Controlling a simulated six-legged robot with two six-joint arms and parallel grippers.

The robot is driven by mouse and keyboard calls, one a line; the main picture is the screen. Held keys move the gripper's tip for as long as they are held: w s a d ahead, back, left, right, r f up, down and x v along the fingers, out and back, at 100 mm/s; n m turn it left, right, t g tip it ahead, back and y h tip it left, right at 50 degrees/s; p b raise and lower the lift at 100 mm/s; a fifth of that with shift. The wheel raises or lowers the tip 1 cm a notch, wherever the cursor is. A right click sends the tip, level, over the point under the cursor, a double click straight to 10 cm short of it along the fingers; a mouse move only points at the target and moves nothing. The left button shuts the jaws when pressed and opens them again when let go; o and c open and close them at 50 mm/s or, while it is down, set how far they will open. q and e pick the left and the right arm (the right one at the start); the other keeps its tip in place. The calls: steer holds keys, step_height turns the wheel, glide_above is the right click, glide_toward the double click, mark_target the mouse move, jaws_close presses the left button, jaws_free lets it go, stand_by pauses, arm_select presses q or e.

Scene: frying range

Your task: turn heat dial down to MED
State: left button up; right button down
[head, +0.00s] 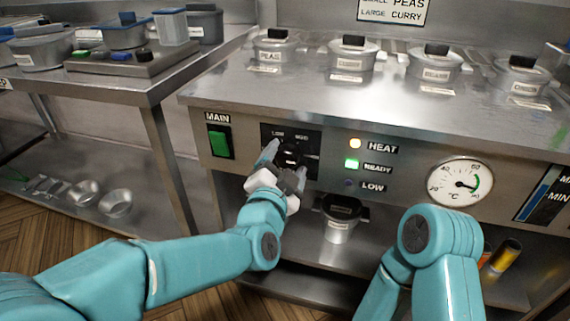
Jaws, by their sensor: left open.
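The heat dial (290,157) is a dark knob on a black plate on the range's front panel, with LOW and MED marks above it. My left gripper (285,163) is at the dial with its jaws open, one finger to the left of the knob and one to the lower right. I cannot tell whether the fingers touch the knob. The gripper hides the lower part of the plate, and the dial's exact setting is too small to read. My right arm shows at the lower right, but its gripper is out of view.
A green MAIN switch (219,142) is left of the dial. To the right are the lit HEAT lamp (355,143), the lit green READY lamp (352,163), the dark LOW lamp (350,183) and a round temperature gauge (460,182).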

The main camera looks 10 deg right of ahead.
arm_select(q)
steer(key=c, duration=1)
steer(key=shift+c, duration=0.2)
steer(key=shift+n, duration=0.4)
arm_select(e)
steer(key=shift+f, duration=0.2)
arm_select(q)
steer(key=n+b, duration=0.1)
steer(key=n, duration=0.1)
steer(key=shift+f+n+b, duration=0.1)
steer(key=shift+n+b, duration=0.3)
steer(key=n+b, duration=0.2)
steer(key=n, duration=0.2)
steer(key=shift+n+b, duration=0.85)
steer(key=shift+n, duration=1.15)
arm_select(e)
steer(key=shift+t, duration=0.3)
steer(key=shift+w+d+f, duration=0.15)
steer(key=shift+w+f, duration=0.2)
steer(key=shift+f, duration=0.45)
steer(key=shift+w+d+f, duration=0.2)
steer(key=shift+w+f, duration=0.15)
steer(key=shift+f, duration=0.45)
steer(key=shift+w+d+f, duration=0.15)
steer(key=shift+w+f, duration=0.2)
steer(key=shift+f, duration=0.45)
